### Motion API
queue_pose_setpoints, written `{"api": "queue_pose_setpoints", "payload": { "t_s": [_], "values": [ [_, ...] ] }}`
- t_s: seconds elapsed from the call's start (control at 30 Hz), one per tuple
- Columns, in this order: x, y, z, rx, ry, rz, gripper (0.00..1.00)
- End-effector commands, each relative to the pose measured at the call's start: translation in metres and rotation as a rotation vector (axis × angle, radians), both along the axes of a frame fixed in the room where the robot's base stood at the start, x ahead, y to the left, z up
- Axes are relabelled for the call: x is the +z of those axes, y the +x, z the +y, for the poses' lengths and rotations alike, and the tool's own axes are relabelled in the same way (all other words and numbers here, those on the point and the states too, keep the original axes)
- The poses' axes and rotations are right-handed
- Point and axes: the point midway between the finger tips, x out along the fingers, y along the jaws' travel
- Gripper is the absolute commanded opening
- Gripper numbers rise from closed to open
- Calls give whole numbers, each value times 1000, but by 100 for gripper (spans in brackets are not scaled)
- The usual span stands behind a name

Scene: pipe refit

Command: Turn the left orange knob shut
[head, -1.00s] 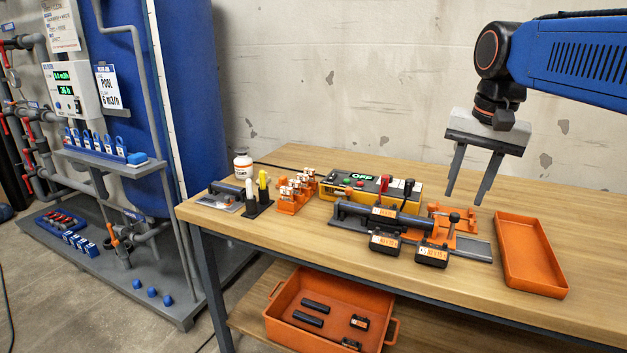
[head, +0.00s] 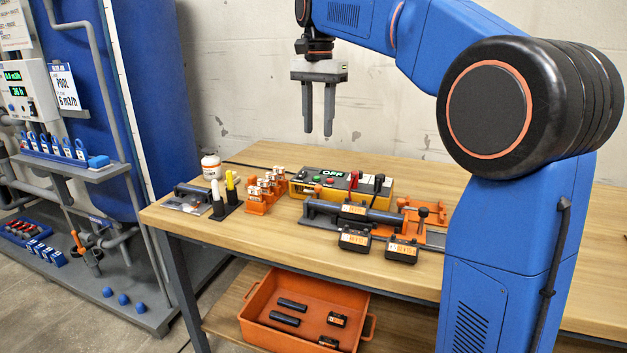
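An orange handle (head: 78,241) shows on the grey pipework low at the left. On the bench, a pipe fixture (head: 316,221) holds a dark grey pipe (head: 382,215), with orange clamp parts (head: 407,205) at its right end. A small dark-topped orange post (head: 424,214) stands there. I cannot tell which of these is the left orange knob, nor how far any is turned. My gripper (head: 318,133) points down with its two fingers apart and nothing between them. It hangs above the back of the bench, clear of everything.
A yellow control box (head: 383,191) reading OFF, orange holders (head: 256,202), a white jar (head: 211,167) and two black labelled blocks (head: 402,250) crowd the bench (head: 194,225). An orange crate (head: 252,320) sits below. My arm covers the bench's right part.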

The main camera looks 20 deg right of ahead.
Motion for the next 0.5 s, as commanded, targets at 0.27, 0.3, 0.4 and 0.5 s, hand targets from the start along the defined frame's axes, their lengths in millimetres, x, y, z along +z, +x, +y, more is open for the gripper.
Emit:
{"api": "queue_pose_setpoints", "payload": {
  "t_s": [0.27,0.3,0.4,0.5],
  "values": [
    [-50,-1,0,1,0,3,35],
    [-57,-1,0,1,-1,2,35],
    [-74,-1,0,1,0,3,35],
    [-92,-1,0,1,-1,2,35]
  ]
}}
